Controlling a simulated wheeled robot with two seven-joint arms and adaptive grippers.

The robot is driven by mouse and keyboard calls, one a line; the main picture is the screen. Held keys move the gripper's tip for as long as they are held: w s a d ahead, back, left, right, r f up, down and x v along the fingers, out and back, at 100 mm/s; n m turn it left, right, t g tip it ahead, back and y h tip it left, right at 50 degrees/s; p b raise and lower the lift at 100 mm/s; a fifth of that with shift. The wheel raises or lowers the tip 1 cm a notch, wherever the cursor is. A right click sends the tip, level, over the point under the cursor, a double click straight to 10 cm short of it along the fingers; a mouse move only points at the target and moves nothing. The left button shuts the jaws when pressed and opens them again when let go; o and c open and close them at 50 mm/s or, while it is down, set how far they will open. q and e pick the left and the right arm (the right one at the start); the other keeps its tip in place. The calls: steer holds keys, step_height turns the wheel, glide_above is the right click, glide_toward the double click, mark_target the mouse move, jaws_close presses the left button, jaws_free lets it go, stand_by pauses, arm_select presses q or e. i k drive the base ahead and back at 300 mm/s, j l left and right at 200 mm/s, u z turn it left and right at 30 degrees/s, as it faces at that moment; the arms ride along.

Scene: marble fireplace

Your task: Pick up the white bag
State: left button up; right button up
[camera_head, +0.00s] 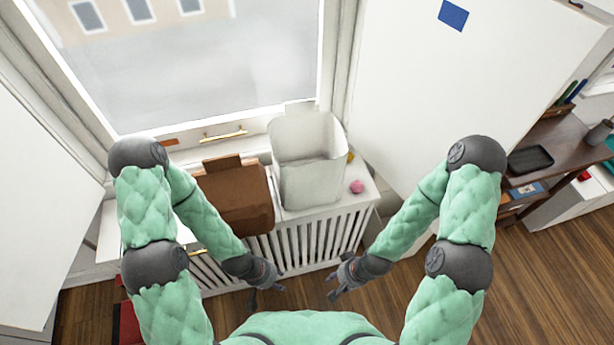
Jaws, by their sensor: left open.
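The white bag (312,184) stands upright with its top open on the white radiator cover under the window. A brown bag (236,196) stands just left of it. My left gripper (268,297) is open and empty, in front of the radiator cover and below the brown bag. My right gripper (332,289) looks open and empty, in front of the cover and to the right. Both are apart from the white bag. My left forearm covers part of the brown bag.
A small pink ball (357,186) lies on the cover right of the white bag. The slatted radiator cover (322,238) stands in front of the window. A dark wooden desk (545,150) is at the far right. Wooden floor is clear at lower right.

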mark_target(310, 150)
steer(key=k+z, duration=0.35)
steer(key=k+l+z, duration=0.15)
steer(key=z, duration=0.2)
steer(key=i+j+z, duration=0.1)
steer(key=j+z, duration=0.8)
